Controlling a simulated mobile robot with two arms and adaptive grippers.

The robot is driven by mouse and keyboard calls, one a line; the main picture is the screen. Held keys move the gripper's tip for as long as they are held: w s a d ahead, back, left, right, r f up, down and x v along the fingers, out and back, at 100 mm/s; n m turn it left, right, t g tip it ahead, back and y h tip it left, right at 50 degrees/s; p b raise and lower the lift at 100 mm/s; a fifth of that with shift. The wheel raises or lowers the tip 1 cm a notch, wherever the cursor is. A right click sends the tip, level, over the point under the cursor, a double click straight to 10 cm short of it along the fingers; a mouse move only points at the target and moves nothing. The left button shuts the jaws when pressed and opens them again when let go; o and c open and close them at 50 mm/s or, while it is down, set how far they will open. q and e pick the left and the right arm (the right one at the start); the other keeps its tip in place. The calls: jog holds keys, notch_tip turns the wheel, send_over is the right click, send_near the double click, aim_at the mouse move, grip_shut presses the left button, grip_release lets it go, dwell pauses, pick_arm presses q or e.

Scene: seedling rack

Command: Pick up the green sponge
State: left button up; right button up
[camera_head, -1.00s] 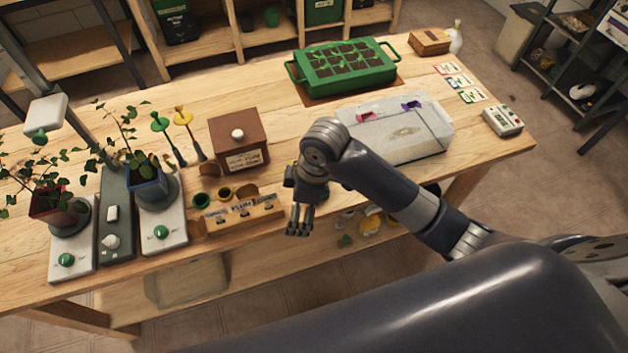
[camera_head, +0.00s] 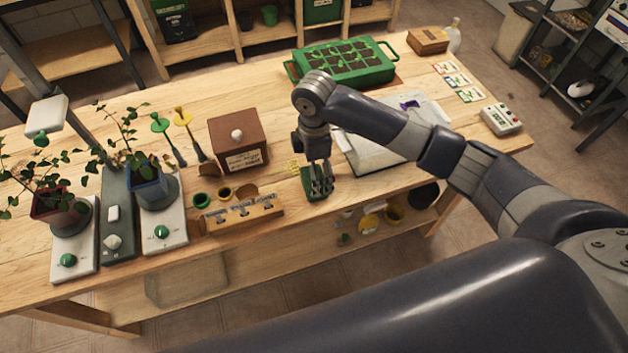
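The green sponge (camera_head: 306,182) lies on the wooden table near its front edge, right of the small labelled wooden holder. My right gripper (camera_head: 320,190) points down at the sponge, its fingers over it and covering much of it. Only green parts at the sponge's left and lower edges show. The fingers overlap the sponge in this view, but I cannot tell whether they are closed on it or only above it. My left gripper is not in view.
The wooden holder (camera_head: 240,214) and a brown box (camera_head: 238,142) stand left of the gripper. A pale tray (camera_head: 375,158) lies to the right, partly behind my arm. A green seedling tray (camera_head: 350,78) stands at the back. Potted plants stand at the left.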

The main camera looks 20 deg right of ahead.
jog(key=f+p, duration=0.1)
jog(key=f, duration=0.4)
jog(key=shift+w+f, duration=0.1)
jog(key=shift+w, duration=0.1)
jog(key=shift+c, duration=0.3)
jog(key=c, duration=0.7)
